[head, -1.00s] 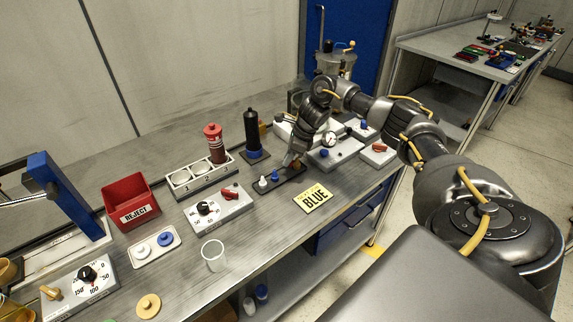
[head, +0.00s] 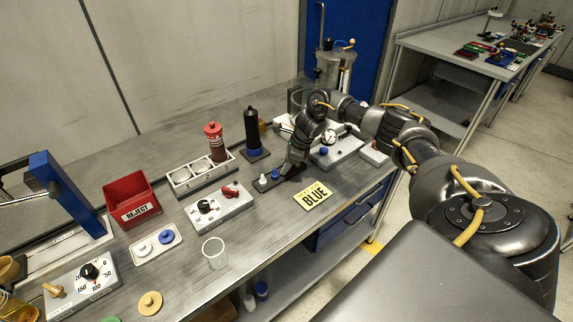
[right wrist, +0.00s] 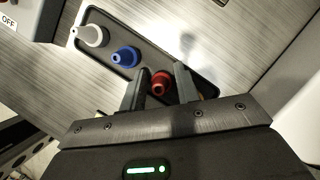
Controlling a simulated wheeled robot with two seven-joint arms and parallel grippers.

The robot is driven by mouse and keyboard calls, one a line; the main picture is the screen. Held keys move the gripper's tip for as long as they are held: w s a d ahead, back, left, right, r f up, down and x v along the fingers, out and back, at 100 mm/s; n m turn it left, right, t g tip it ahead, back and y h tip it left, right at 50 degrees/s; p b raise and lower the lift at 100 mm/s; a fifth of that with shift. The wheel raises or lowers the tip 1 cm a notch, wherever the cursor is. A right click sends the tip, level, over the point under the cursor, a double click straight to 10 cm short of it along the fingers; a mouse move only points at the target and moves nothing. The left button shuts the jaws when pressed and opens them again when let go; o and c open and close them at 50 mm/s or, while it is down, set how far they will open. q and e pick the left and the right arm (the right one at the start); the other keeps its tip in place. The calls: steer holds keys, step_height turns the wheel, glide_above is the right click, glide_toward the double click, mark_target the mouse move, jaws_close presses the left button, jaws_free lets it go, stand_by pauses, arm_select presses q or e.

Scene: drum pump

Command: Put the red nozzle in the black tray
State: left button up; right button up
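The black tray (right wrist: 205,88) lies on the bench and also shows in the head view (head: 292,172). In the right wrist view a white nozzle (right wrist: 91,35), a blue nozzle (right wrist: 126,56) and the red nozzle (right wrist: 162,80) stand in a row in it. The red nozzle is at the end nearest my right gripper (right wrist: 160,85). That gripper's fingers are on either side of the red nozzle, apparently slightly apart from it. In the head view my right gripper (head: 289,168) is low over the tray's right end and hides the red nozzle. My left gripper is not in view.
A box with a dial and red switch (head: 220,207) is to the left. A black bottle (head: 252,130) stands behind. A grey gauge box (head: 337,153) is on the right.

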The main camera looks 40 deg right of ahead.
steer(key=shift+r, duration=0.15)
steer(key=b+v, duration=0.1)
steer(key=v, duration=1.1)
steer(key=shift+b, duration=0.3)
